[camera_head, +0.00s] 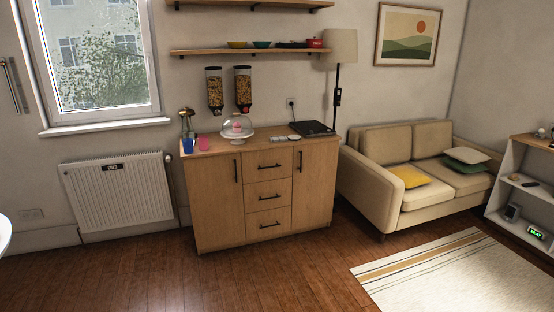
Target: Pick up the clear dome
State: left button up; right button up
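The clear dome (238,122) is a see-through cover with a small knob on top. It stands on a white plate or stand (238,139) on top of the wooden cabinet (262,142). A pink item (237,128), perhaps a cupcake, shows through the dome. Neither of my grippers is in view.
Blue (188,145) and pink (204,144) cups and a lamp-like object (187,118) stand left of the dome. A flat black appliance (312,128) lies right. Two cereal dispensers (214,88) hang above. Wooden floor (250,275) before the cabinet is clear; a sofa (385,205) stands right.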

aim_at(235, 125)
jog(key=i, duration=2.85)
